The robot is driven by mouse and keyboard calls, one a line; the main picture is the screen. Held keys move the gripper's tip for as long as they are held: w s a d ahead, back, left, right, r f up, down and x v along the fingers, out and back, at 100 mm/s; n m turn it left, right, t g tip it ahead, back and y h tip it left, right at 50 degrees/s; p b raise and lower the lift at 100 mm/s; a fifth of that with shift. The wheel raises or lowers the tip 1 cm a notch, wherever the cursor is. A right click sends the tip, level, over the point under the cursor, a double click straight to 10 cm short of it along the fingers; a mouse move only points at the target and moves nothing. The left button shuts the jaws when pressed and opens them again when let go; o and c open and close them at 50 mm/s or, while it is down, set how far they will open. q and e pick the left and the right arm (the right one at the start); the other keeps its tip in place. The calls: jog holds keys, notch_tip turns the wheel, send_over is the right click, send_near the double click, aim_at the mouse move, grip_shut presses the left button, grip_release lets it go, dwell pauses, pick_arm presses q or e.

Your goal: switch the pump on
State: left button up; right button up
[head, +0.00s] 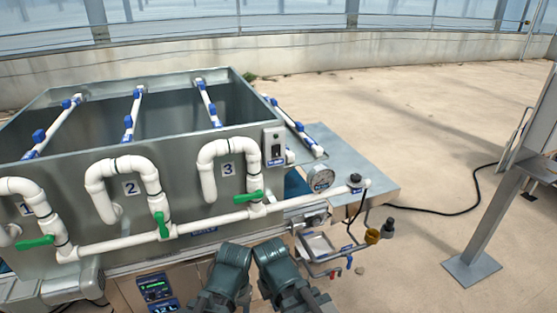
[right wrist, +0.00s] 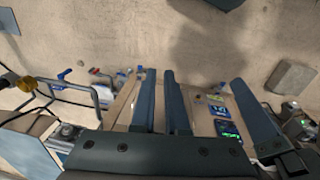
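A small grey switch box (head: 274,146) with a dark switch and a blue label is mounted at the tank's right front corner, beside pipe 3. Its on or off position is too small to tell. My left gripper (head: 229,268) and my right gripper (head: 273,262) are low in front of the tank, below the white pipe and apart from the box. In the right wrist view, my right gripper (right wrist: 162,95) has two long fingers with a narrow empty gap. The left gripper's fingers are not clear in the head view.
White pipes with green valve handles (head: 160,224) run along the tank (head: 75,178). A gauge (head: 321,180) and a wire frame (head: 325,250) are on the right. A lit display (head: 157,290) is below. A post (head: 491,215) stands farther right, past open floor.

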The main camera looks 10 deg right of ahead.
jog(key=w+t+b, duration=0.1)
jog(key=w, duration=0.2)
jog(key=w+f+t+b, duration=0.1)
jog(key=w+t, duration=0.1)
jog(key=w, duration=0.1)
jog(key=w+m+t+y+b, duration=0.1)
jog(key=w, duration=0.2)
jog(key=shift+w+d+f+t, duration=0.3)
jog(key=shift+d+f+t, duration=0.1)
grip_shut()
jog(key=w+d+r+m+t+b, duration=0.1)
jog(key=w+r+t+b, duration=0.15)
jog(key=w, duration=0.25)
jog(key=w+d+r+t+b, duration=0.1)
jog(key=w+r+t+b, duration=0.1)
jog(key=w+t, duration=0.25)
jog(key=d+r+t+y+b, duration=0.2)
jog(key=r+t+y+b, duration=0.1)
jog(key=r+t, duration=0.3)
jog(key=s+d+r+n+t+y+b, duration=0.1)
jog(key=r+t+b, duration=0.4)
jog(key=r, duration=0.5)
jog(key=shift+d+r+t+y, duration=0.2)
jog(key=shift+d+t+y, duration=0.5)
jog(key=shift+y, duration=0.4)
jog(key=shift+a, duration=0.1)
